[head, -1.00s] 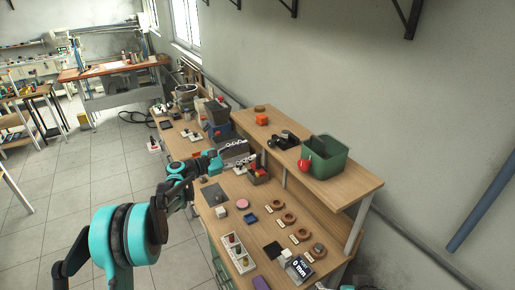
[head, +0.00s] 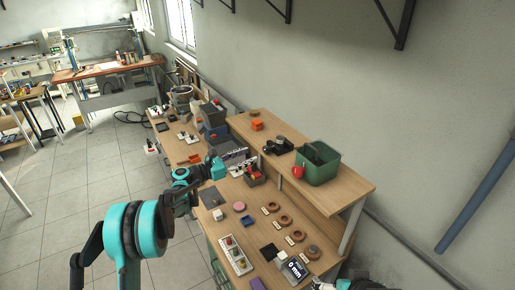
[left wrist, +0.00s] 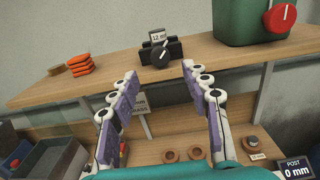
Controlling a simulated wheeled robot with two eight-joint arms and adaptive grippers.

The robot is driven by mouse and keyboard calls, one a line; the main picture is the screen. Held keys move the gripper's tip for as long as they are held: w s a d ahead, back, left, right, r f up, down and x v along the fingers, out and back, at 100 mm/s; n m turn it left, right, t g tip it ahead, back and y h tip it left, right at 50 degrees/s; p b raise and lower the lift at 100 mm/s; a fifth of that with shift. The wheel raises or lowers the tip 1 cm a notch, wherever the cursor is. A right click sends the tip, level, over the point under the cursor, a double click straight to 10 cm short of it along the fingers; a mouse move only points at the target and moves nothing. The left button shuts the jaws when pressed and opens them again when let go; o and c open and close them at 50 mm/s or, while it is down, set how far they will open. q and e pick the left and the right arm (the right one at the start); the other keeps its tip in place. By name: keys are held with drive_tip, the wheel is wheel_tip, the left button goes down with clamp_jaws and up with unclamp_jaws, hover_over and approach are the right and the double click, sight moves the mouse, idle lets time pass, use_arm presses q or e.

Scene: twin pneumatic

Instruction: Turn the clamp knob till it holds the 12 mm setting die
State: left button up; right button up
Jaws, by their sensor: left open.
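The black clamp (left wrist: 176,50) stands on the raised wooden shelf in the left wrist view. Its dark knob (left wrist: 161,56) with a light pointer mark faces my camera. A small block marked 12 mm (left wrist: 158,36) sits upright at the top of the clamp; whether it is gripped I cannot tell. The clamp also shows small in the head view (head: 277,146). My left gripper (left wrist: 168,82) is open and empty, its purple-padded fingers apart, below and short of the knob. In the head view it is small, above the bench (head: 240,160). My right gripper (head: 325,286) is mostly cut off at the bottom edge.
A green bin (head: 318,165) with a red knob (left wrist: 281,17) stands right of the clamp. Orange pieces (left wrist: 79,65) lie left on the shelf. Wooden rings (head: 285,221), a display reading 0 mm (head: 293,268) and a white tray (head: 233,255) are on the lower bench.

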sight(264, 150)
use_arm(q)
drive_tip(key=x, duration=0.7)
drive_tip(key=shift+p, duration=0.3)
drive_tip(key=shift+s, duration=0.1)
